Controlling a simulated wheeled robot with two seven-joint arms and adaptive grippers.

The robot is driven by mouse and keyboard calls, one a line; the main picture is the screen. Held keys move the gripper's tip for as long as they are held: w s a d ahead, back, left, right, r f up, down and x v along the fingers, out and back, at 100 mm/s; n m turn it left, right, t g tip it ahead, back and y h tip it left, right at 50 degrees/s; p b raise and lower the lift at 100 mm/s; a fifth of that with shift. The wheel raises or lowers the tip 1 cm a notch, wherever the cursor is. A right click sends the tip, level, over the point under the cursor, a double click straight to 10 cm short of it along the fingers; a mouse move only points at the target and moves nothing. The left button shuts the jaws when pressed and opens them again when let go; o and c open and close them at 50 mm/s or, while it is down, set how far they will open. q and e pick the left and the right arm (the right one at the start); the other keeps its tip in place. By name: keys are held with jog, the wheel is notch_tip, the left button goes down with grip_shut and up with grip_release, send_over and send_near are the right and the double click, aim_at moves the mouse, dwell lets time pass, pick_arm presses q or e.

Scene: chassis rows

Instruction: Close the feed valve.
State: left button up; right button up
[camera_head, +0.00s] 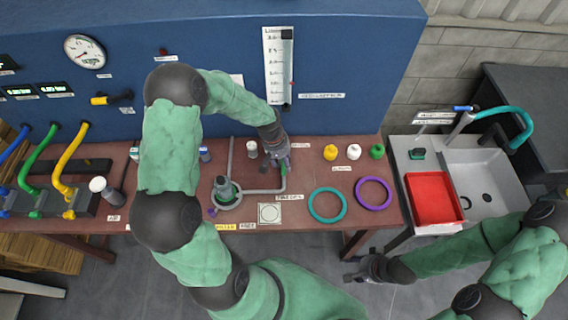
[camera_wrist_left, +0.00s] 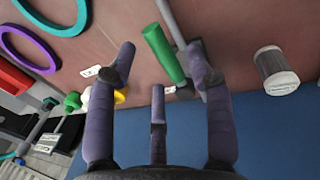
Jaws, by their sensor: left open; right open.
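A valve with a green bar handle sits on the grey pipe on the bench; its handle (camera_wrist_left: 164,54) shows clearly in the left wrist view. In the head view the handle (camera_head: 285,168) is mostly hidden by my left gripper (camera_head: 281,154). My left gripper also shows in the left wrist view (camera_wrist_left: 160,68), with its fingers spread open and the green handle appearing between the fingertips. I cannot tell whether the fingers touch it. The label by the pipe is too small to read surely. My right gripper (camera_head: 362,270) is open and empty, low in front of the bench.
A white-capped jar (camera_wrist_left: 276,70) stands close beside the valve. A teal ring (camera_head: 327,219) and a purple ring (camera_head: 373,178) lie to the right. Yellow, white and green knobs stand behind them. A red tray (camera_head: 433,199) is by the sink. The blue panel (camera_head: 350,60) rises behind.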

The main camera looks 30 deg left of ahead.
pick_arm(q)
jog(key=shift+w+d+f, duration=0.15)
jog(key=shift+f, duration=0.8)
grip_shut()
jog(key=shift+d, duration=0.1)
